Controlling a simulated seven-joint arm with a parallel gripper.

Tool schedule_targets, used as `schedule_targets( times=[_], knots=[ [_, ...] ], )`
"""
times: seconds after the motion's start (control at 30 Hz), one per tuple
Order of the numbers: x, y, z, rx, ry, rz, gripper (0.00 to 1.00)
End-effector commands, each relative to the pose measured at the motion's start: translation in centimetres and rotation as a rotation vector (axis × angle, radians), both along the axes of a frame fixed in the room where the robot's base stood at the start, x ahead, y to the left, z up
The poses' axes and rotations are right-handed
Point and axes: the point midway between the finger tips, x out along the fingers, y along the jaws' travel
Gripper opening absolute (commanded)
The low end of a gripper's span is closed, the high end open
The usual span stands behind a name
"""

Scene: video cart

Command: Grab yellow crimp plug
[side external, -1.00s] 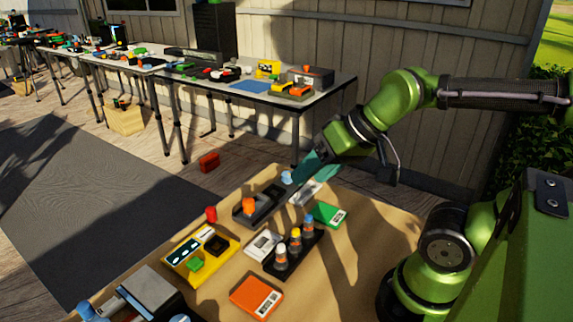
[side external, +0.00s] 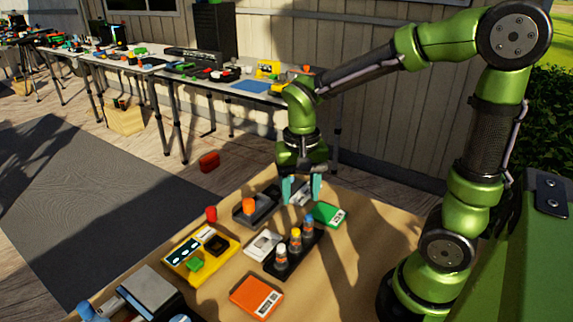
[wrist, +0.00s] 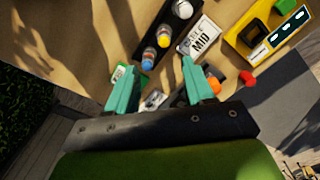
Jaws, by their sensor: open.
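The yellow-topped crimp plug (side external: 296,240) stands upright in a black rack (side external: 270,266), between a white-topped plug (side external: 281,255) and a blue-topped plug (side external: 308,225). In the wrist view the yellow-topped plug (wrist: 163,37) is ahead of the fingertips, with the blue-topped one (wrist: 148,59) nearer to them. My gripper (side external: 302,192) is open with teal fingers, pointing down behind the blue end of the rack. In the wrist view my gripper (wrist: 158,66) has nothing visibly held between its fingers.
A green box (side external: 328,214) lies right of the rack, and an orange box (side external: 256,297) in front. A card marked MID (wrist: 199,40) lies beside the rack. A black tray (side external: 262,212) with an orange knob and a yellow panel (side external: 184,258) are to the left.

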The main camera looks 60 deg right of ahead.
Motion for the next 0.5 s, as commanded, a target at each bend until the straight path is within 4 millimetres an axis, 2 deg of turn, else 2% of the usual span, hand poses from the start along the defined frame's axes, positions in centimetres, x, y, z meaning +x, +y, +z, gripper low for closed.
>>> schedule_targets(
  times=[0.03, 0.2, 0.33, 0.5],
  knots=[
    [-0.2, 0.0, -1.3, 0.001, 0.008, 0.001, 0.52],
    [-0.2, 0.0, -4.8, 0.001, 0.006, 0.000, 0.52],
    [-0.1, 0.0, -6.6, 0.001, 0.003, 0.002, 0.52],
    [0.1, 0.1, -7.6, 0.001, 0.000, 0.002, 0.52]
  ],
)
